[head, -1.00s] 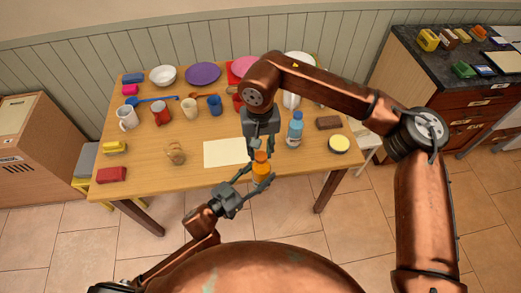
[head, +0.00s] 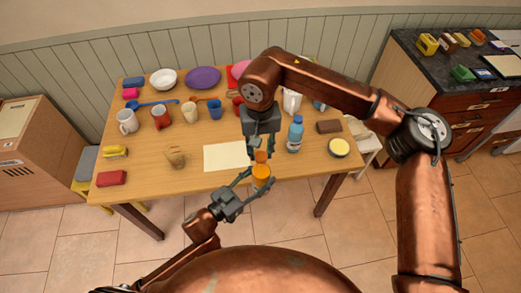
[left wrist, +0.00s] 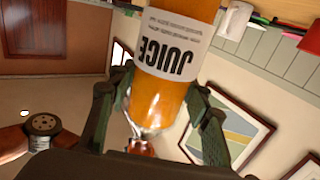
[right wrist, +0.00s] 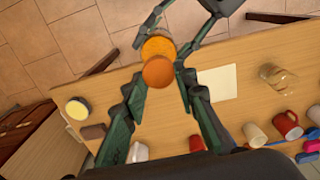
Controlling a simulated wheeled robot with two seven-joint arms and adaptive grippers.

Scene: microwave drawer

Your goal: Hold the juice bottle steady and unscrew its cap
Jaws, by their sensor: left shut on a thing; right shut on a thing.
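The juice bottle (head: 261,176) is held in the air in front of the table's near edge. My left gripper (head: 258,184) is shut on its body from the left. In the left wrist view the bottle (left wrist: 168,60) has an upside-down JUICE label, its clear neck towards the bottom of the picture. My right gripper (head: 260,148) points down from above and is shut on the orange cap (head: 261,156). In the right wrist view the cap (right wrist: 158,71) lies between its fingers, beside the bottle's orange body (right wrist: 157,47). I cannot tell whether cap and neck still touch.
A dark-topped counter (head: 440,75) stands at the right. The floor in front is clear.

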